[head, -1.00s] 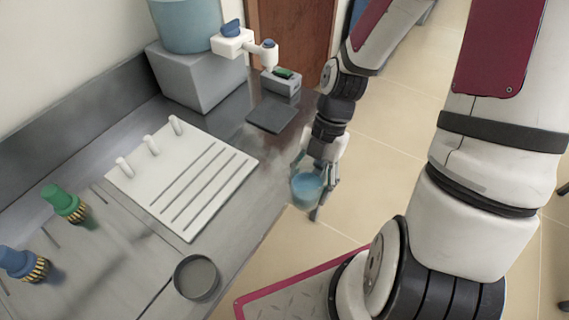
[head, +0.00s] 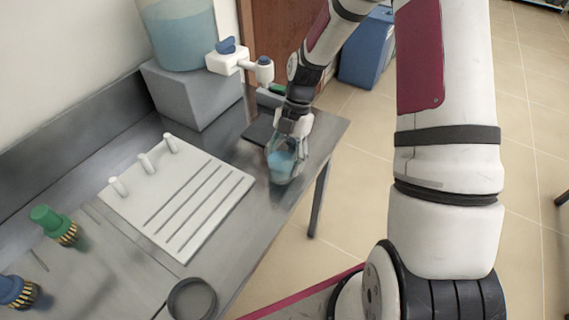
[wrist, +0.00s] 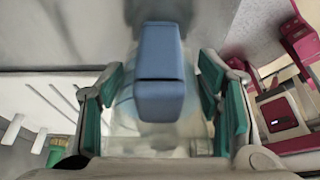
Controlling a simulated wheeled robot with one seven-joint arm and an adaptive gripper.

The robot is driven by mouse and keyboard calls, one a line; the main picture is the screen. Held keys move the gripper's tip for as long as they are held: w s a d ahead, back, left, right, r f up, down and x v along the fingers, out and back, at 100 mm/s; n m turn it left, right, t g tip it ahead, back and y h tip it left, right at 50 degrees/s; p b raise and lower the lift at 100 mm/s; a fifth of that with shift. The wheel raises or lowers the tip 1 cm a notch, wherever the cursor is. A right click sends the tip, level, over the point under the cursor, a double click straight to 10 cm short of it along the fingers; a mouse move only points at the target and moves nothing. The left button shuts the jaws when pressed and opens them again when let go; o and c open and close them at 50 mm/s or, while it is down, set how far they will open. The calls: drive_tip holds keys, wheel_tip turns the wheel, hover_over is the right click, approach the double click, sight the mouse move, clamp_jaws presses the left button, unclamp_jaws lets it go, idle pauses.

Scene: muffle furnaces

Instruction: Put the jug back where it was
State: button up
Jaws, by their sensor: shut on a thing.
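The jug (head: 282,167) is a clear vessel with blue liquid in its lower part. It is over the right part of the grey bench, just in front of the dark square plate (head: 257,131). I cannot tell whether its base touches the bench. My gripper (head: 290,143) is shut on the jug, with fingers on both sides. In the wrist view, a blue block-shaped part (wrist: 160,85) stands between the green-padded fingers, and the clear jug body (wrist: 125,118) shows faintly behind it. Part of the dark plate is hidden by my gripper and the jug.
A dispenser tank with blue liquid (head: 185,40) stands on a grey block, its white tap (head: 232,60) near my arm. A white slotted board (head: 185,205) with pegs lies left.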

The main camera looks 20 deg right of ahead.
drive_tip(key=shift+f, duration=0.9)
drive_tip(key=o, duration=1.5)
drive_tip(key=shift+f, duration=0.15)
